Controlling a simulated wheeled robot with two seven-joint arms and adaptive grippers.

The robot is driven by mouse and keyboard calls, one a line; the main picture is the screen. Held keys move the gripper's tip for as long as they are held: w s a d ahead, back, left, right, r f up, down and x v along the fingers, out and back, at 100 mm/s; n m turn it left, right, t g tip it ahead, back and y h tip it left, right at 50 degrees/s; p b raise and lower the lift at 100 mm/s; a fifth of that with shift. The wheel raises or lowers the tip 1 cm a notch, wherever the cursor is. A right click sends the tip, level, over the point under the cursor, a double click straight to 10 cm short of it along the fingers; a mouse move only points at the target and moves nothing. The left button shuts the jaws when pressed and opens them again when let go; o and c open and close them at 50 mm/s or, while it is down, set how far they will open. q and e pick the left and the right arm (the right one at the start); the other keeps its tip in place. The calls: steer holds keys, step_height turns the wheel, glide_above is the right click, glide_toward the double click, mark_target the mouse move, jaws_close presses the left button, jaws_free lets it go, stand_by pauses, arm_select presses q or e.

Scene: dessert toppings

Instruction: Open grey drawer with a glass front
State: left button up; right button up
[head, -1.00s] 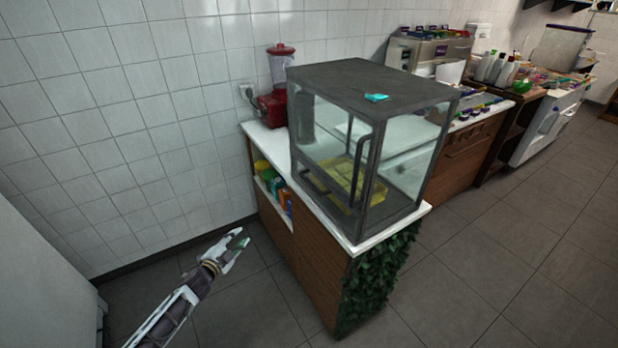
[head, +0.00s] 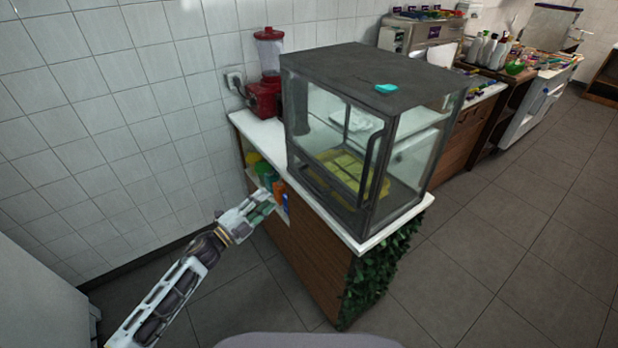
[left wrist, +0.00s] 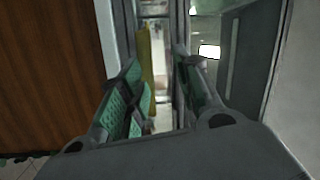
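A dark grey display case (head: 385,65) with glass panes stands on the counter. Its front, facing left and toward me, has a glass pane in a grey frame, with a long dark upright handle (head: 369,165) near the right corner. The low part of the front (head: 320,190) is dark, and a drawer handle there is hard to make out. My left gripper (head: 264,205) is in front of the counter, left of the case and apart from it in the head view. In the left wrist view its green-padded fingers (left wrist: 158,85) are spread, with grey frame strips and a yellow strip beyond them. My right gripper is out of view.
The white counter edge (head: 345,237) runs below the case, above a brown wood panel (head: 310,255). A yellow tray (head: 350,170) shows inside the case. A red blender (head: 266,90) stands behind it. Colourful items (head: 268,175) sit in a counter recess behind my gripper.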

arm_select(q)
steer(key=d+r+m+h, duration=0.1)
steer(key=r+m, duration=0.1)
steer(key=m+g+h, duration=0.3)
steer(key=m, duration=0.1)
glide_toward(310, 180)
steer(key=shift+x, duration=0.85)
steer(key=shift+f+p+x, duration=0.15)
steer(key=shift+p+x, duration=0.35)
steer(key=shift+x, duration=1.65)
steer(key=shift+f+p+x, duration=0.15)
steer(key=shift+p+x, duration=0.3)
steer(key=shift+x, duration=1.65)
steer(key=shift+w, duration=0.2)
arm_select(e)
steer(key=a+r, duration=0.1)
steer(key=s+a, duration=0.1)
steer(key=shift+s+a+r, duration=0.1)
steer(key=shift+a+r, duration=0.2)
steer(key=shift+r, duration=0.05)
arm_select(q)
steer(key=shift+c, duration=0.2)
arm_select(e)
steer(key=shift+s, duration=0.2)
